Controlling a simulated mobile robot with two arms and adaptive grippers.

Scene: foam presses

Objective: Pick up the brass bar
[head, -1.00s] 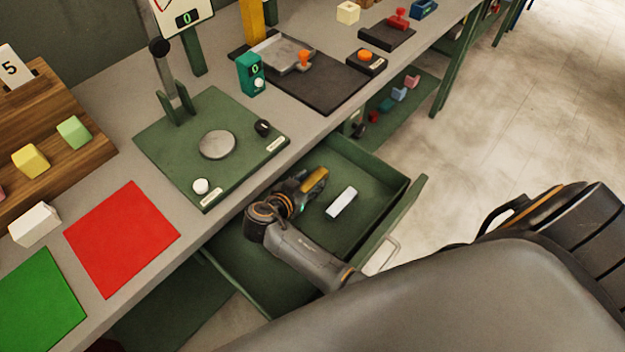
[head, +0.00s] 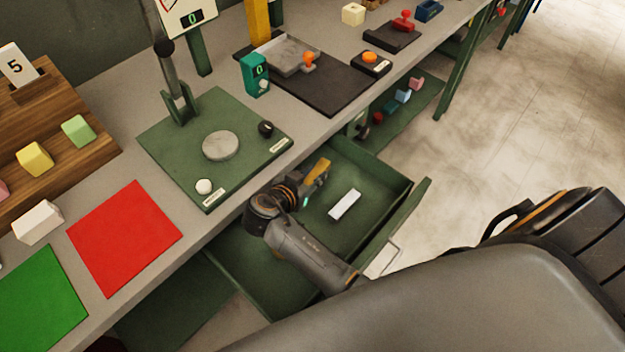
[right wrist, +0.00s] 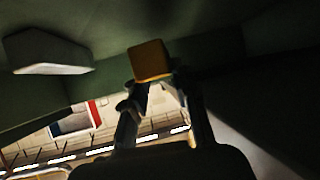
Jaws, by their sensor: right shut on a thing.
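The brass bar (head: 318,172) is a yellow-gold bar in the open green drawer. My right gripper (head: 309,184) reaches into the drawer and is shut on the bar. In the right wrist view, the end of the bar (right wrist: 150,60) shows between the two fingertips (right wrist: 152,84) of the gripper. The bar looks tilted in the head view; I cannot tell if it touches the drawer floor. My left gripper is not in view.
A white bar (head: 345,205) lies in the drawer (head: 368,187) to the right of the gripper. The bench (head: 228,186) edge runs beside the drawer, with a green press base (head: 170,150) above. Red (head: 125,238) and green (head: 42,300) mats lie on the bench.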

